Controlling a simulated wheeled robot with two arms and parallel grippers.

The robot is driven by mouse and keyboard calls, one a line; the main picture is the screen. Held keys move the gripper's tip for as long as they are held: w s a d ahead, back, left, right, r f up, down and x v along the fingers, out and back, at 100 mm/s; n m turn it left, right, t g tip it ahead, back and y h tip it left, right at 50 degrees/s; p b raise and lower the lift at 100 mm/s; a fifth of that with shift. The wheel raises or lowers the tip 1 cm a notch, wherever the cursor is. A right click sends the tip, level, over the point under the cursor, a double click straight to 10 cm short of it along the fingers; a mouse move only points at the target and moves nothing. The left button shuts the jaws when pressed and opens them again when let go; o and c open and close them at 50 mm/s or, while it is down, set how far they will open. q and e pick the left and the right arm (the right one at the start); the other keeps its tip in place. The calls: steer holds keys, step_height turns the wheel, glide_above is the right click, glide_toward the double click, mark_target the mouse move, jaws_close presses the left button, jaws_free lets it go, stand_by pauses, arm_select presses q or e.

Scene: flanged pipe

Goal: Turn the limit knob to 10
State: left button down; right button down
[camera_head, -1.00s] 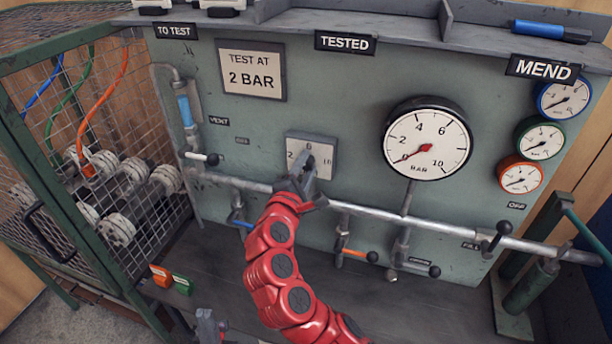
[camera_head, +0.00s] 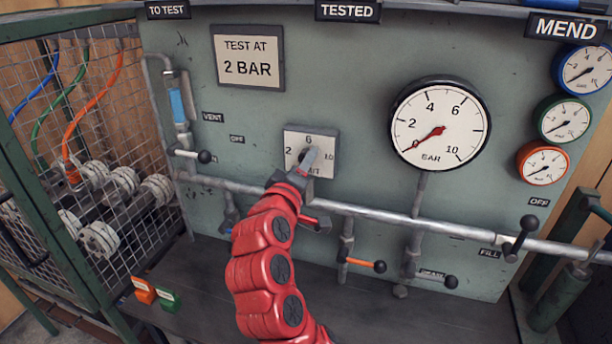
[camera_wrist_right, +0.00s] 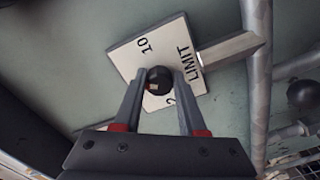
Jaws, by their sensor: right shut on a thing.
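The limit plate (camera_head: 295,134) is a pale square on the green panel, marked 2, 6 and 10. It also shows, turned round, in the wrist view (camera_wrist_right: 128,52), with LIMIT readable. The dark limit knob (camera_wrist_right: 158,79) sits at its middle, between my two fingers. My left gripper is not in view.
A pipe (camera_head: 380,213) crosses the panel just below the plate, with several lever valves, one with an orange handle (camera_head: 360,262). The large gauge (camera_head: 455,110) has its red needle at the low end. A sign (camera_head: 247,57) reads TEST AT 2 BAR. A mesh cage stands left.

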steer(key=shift+w+a+f+m+b, duration=0.1)
steer(key=shift+f+m+b, duration=0.05)
steer(key=shift+m+b, duration=2.7)
steer(key=shift+a+f+m+b, duration=0.1)
steer(key=shift+m+b, duration=2.4)
steer(key=shift+m, duration=0.65)
steer(key=shift+c, duration=2.4)
jaws_free()
steer(key=shift+r, duration=0.1)
